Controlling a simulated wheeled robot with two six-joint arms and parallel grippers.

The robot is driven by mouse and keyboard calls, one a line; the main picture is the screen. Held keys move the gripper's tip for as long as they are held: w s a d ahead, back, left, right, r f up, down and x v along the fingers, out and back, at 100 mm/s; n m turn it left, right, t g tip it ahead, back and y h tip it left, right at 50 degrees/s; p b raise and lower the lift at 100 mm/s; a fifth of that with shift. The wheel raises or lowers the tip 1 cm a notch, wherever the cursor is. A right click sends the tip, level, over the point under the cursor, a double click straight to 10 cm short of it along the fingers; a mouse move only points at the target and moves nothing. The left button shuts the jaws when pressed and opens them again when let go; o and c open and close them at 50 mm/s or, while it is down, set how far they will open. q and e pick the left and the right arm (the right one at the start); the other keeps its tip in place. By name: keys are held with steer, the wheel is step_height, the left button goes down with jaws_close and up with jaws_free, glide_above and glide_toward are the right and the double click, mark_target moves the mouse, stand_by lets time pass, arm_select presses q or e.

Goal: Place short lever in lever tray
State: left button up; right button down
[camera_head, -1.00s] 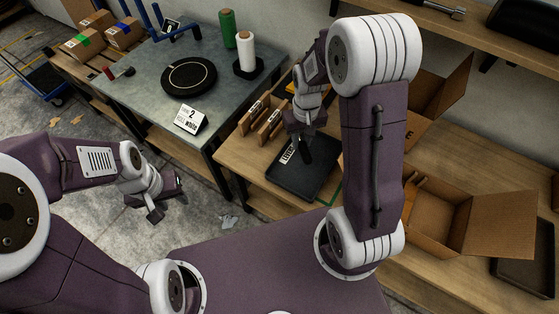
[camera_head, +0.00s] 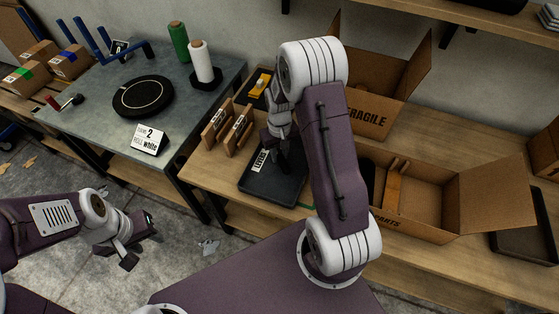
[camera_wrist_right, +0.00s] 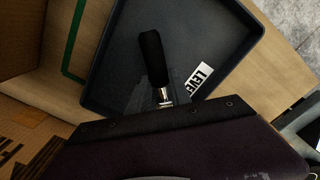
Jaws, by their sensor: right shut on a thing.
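The short lever (camera_wrist_right: 152,58) has a black handle and a silver shank, seen in the right wrist view. My right gripper (camera_wrist_right: 163,98) is shut on it near the shank. The handle points away from the gripper, over the black lever tray (camera_wrist_right: 105,82); I cannot tell whether it touches the tray floor. In the head view the tray (camera_head: 258,190), with a white label at its left side, lies on the wooden bench under my right gripper (camera_head: 276,142). My left gripper (camera_head: 140,242) is open and empty over the floor at the lower left.
An open cardboard box (camera_head: 440,205) stands right of my right arm, with another box (camera_head: 372,110) behind it. Wooden holders (camera_head: 225,130) stand left of the tray. A grey table (camera_head: 95,120) at the left carries spools and a black disc.

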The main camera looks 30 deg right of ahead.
mark_target(280, 157)
steer(key=shift+f, duration=1.75)
steer(key=shift+f, duration=0.1)
steer(key=c, duration=1.2)
jaws_free()
